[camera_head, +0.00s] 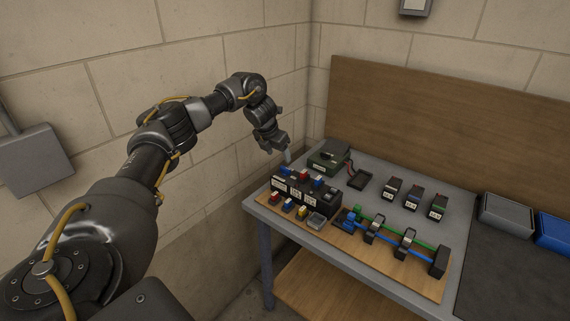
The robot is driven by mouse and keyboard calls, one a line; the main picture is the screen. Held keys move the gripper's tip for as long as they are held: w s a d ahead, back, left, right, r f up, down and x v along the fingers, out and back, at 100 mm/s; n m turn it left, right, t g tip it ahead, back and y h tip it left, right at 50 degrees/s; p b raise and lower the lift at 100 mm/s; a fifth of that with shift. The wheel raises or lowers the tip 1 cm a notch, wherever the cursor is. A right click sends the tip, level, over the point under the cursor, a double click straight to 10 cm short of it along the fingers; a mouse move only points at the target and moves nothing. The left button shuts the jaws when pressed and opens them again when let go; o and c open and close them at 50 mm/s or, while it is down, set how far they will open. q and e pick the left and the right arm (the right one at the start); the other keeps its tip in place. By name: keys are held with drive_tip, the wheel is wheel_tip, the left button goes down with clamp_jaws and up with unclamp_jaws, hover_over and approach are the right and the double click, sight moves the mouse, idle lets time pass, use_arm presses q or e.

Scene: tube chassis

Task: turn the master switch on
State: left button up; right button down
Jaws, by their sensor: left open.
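My left gripper (287,156) is open and points down above the table's back left corner, beside the dark green box. My left arm reaches in from the left. A row of black labelled units (305,194) with red and blue parts on top stands just in front of and below the gripper. A dark green box (326,158) with a label and a red lead stands just to the right of the gripper. I cannot tell which part is the master switch or how it is set. I see no clear contact between the gripper and anything. My right gripper is not in view.
Small red, blue and yellow blocks (288,205) lie at the table's front left. Green and blue tubes (400,243) sit in black clamps on a wooden board. Three black labelled blocks (415,197) stand behind. Grey (507,212) and blue (554,230) bins are at right. Walls close the corner.

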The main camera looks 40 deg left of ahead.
sight(285, 167)
use_arm(q)
drive_tip(key=x, duration=0.3)
drive_tip(key=p+x, duration=0.1)
drive_tip(key=x, duration=0.2)
drive_tip(key=shift+w+d+f, duration=0.1)
drive_tip(key=shift+w+f, duration=0.05)
drive_tip(key=shift+w, duration=0.2)
drive_tip(key=shift+w+f, duration=0.15)
drive_tip(key=shift+f, duration=0.6)
drive_tip(key=shift+p, duration=0.3)
drive_tip(key=c, duration=1)
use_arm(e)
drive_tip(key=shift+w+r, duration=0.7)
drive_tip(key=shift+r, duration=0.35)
